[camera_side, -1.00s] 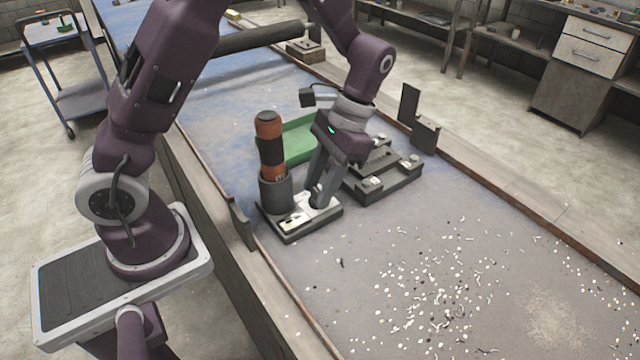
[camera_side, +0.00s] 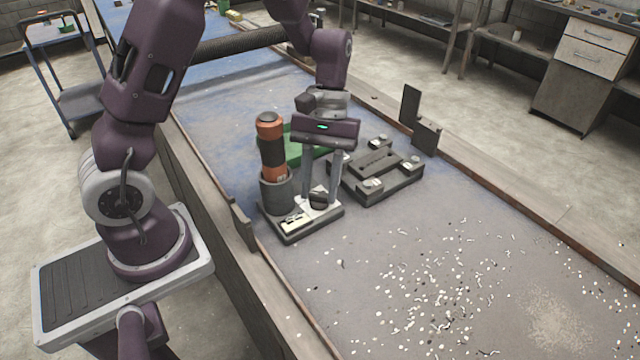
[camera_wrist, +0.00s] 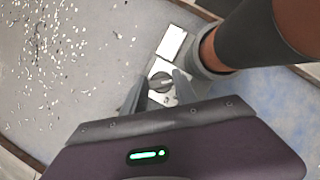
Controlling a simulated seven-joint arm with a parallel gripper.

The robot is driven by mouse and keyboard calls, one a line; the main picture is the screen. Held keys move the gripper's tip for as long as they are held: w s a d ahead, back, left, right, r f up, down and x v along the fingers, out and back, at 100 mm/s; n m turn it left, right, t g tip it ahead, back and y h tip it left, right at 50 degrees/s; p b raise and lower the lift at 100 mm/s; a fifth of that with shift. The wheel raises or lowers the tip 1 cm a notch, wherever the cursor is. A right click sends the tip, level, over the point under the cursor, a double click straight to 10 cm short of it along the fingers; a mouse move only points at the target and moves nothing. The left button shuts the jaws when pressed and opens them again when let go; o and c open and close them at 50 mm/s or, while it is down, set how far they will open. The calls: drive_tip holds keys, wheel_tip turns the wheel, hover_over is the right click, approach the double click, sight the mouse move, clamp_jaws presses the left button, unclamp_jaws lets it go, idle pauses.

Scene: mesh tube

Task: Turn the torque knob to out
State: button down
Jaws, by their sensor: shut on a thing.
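The dark torque knob (camera_side: 318,195) stands on a plate with a pale top on the base block (camera_side: 290,238). My gripper (camera_side: 319,203) points straight down over this plate, with its two fingers on either side of the knob. In the wrist view the knob (camera_wrist: 161,83) shows as a dark round piece with a bar across it, between the fingertips of my gripper (camera_wrist: 159,88). The fingers are shut on the knob. An orange and black screwdriver-like tool (camera_side: 270,148) stands upright in a dark holder on the same base block. The knob's exact pointer position is too small to read.
The tool in its holder stands close left of my gripper. A green tray (camera_side: 300,150) lies behind, and a dark fixture (camera_side: 375,172) with pale pads sits to the right. Pale scraps (camera_side: 440,300) litter the front right of the bench.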

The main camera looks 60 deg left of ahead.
drive_tip(key=shift+n+h, duration=0.3)
drive_tip(key=shift+n, duration=0.3)
drive_tip(key=c, duration=1)
unclamp_jaws()
drive_tip(key=shift+o, duration=0.2)
